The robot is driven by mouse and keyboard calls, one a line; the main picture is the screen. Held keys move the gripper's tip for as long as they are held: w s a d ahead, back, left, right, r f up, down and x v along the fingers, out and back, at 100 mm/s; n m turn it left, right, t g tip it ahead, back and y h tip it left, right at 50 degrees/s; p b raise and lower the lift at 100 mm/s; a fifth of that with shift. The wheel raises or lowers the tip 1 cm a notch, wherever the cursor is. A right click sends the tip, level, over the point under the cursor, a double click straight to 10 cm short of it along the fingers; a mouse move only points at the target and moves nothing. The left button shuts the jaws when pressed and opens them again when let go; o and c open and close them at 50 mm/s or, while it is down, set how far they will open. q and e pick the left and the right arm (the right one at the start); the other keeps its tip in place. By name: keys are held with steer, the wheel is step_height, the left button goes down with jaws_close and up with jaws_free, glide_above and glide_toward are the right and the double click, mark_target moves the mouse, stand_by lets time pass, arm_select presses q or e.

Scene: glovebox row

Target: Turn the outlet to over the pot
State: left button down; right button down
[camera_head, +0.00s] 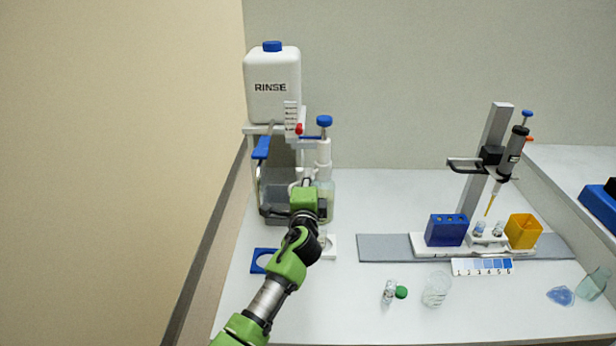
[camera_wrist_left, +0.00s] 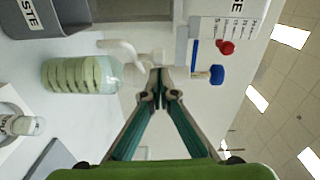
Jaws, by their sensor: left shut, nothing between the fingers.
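A bottle-top dispenser with a blue knob (camera_head: 324,121) stands beside the rinse stand. In the left wrist view its clear bottle of pale green liquid (camera_wrist_left: 82,74) and white curved outlet (camera_wrist_left: 120,46) show; the outlet points toward the grey waste bin (camera_wrist_left: 52,14). A small clear pot (camera_wrist_left: 22,125) sits on a white plate (camera_wrist_left: 12,100), apart from the outlet; in the head view that plate (camera_head: 330,246) is partly behind my arm. My left gripper (camera_head: 308,182) is shut and empty, its tips (camera_wrist_left: 160,82) close to the dispenser's white body. I cannot tell whether they touch.
The RINSE jug (camera_head: 272,88) stands above the waste bin (camera_head: 275,205). A blue square holder (camera_head: 264,260) lies left of my arm. A vial (camera_head: 389,291), green cap (camera_head: 401,292) and beaker (camera_head: 436,290) stand front right. A pipette stand (camera_head: 490,150) is at right.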

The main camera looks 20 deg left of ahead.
arm_select(q)
steer(key=a, duration=0.1)
steer(key=w+a+m+h+p, duration=0.1)
steer(key=a, duration=0.1)
steer(key=w+a+h, duration=0.1)
steer(key=a, duration=0.1)
steer(key=shift+a, duration=0.1)
stand_by(0.3)
steer(key=shift+s, duration=0.1)
